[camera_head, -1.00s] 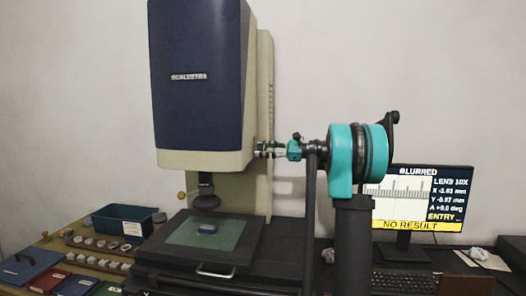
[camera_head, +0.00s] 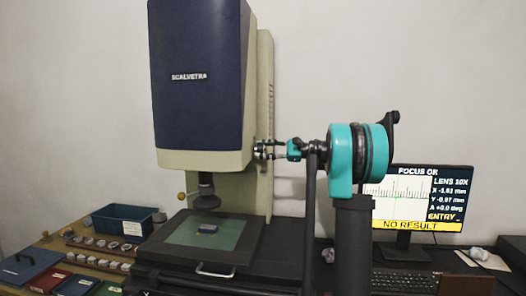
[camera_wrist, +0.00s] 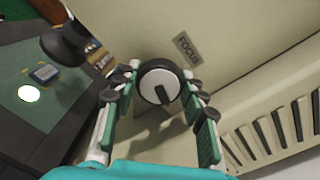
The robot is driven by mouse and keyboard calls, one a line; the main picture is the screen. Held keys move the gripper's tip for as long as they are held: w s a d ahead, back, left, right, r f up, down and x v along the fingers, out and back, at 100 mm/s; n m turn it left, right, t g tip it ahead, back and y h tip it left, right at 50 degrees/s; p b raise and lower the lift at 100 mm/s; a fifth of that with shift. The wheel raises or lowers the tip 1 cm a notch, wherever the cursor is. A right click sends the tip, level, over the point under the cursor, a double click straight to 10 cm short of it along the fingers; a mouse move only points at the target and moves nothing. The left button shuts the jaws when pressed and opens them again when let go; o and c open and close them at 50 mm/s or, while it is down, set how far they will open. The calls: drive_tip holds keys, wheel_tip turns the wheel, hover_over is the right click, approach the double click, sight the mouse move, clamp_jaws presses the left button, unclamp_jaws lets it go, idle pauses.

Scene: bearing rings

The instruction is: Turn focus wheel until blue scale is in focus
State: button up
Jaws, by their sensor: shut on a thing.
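The focus wheel (camera_wrist: 159,84) is a round knob with a black rim, a light face and a dark pointer, under a FOCUS label (camera_wrist: 187,50) in the wrist view. My gripper (camera_wrist: 160,95) has one finger on each side of the wheel and is shut on it. In the head view my gripper (camera_head: 272,150) reaches the right side of the blue and cream measuring machine (camera_head: 197,90). The monitor (camera_head: 415,200) reads FOCUS OK at the top, with sharp scale lines and a green vertical line, and NO RESULT below.
A small blue-grey block (camera_head: 208,229) lies on the green stage (camera_head: 190,240) under the lens. A teal bin (camera_head: 122,221) and a rack of small parts (camera_head: 98,243) stand at left. A keyboard (camera_head: 404,282) lies below the monitor.

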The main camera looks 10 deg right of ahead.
drive_tip(key=o, duration=1.2)
drive_tip(key=shift+c, duration=0.2)
drive_tip(key=shift+d, duration=0.1)
drive_tip(key=v, duration=1.2)
